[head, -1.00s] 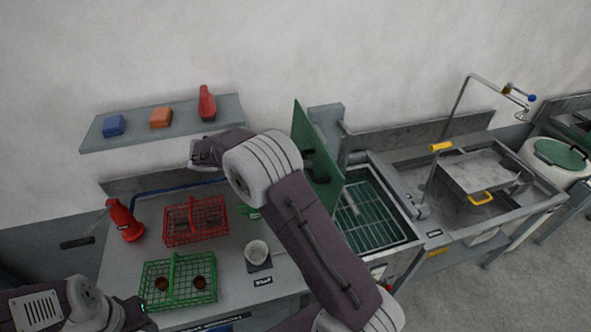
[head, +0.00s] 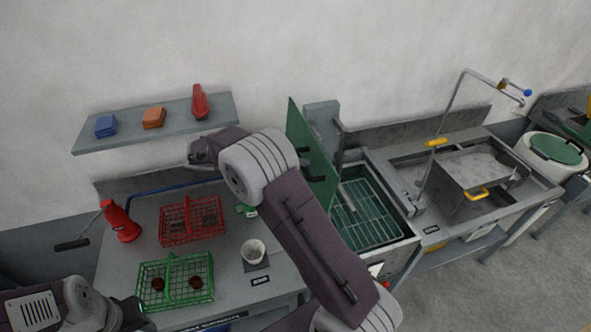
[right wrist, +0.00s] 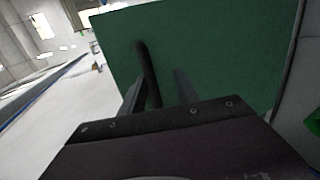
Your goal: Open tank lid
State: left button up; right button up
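The green tank lid (head: 312,153) stands nearly upright at the left edge of the tank (head: 370,212). The tank is uncovered and a grid shows inside. My right gripper (head: 307,164) is at the lid's left face, partly hidden by my own arm in the head view. In the right wrist view, the fingers (right wrist: 160,90) are spread apart close to the green lid (right wrist: 220,50). The black handle bar (right wrist: 148,72) lies near the left finger, with a gap to the right one; contact is unclear. My left arm shows at the lower left, but its fingertips are not visible.
A shelf (head: 160,125) hangs above. A sink (head: 470,215) with a tall faucet adjoins the tank on the right.

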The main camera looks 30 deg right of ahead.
jog(key=b+v, duration=0.2)
jog(key=v, duration=0.7)
jog(key=shift+b, duration=0.4)
notch_tip(320, 180, down, 11)
jog(key=s+d+n+y+b, duration=0.2)
jog(key=n+y+b, duration=0.1)
jog(key=b, duration=0.2)
jog(key=s+a+f+t+y+b, duration=0.2)
jog(key=s+a+f+y+b, duration=0.1)
jog(key=s+f, duration=0.4)
jog(key=s+a+f+t+y+b, duration=0.2)
jog(key=s+f+y+b, duration=0.3)
jog(key=f, duration=0.8)
jog(key=s+a+y, duration=0.1)
jog(key=s, duration=0.1)
jog(key=shift+s+f+m+y, duration=0.3)
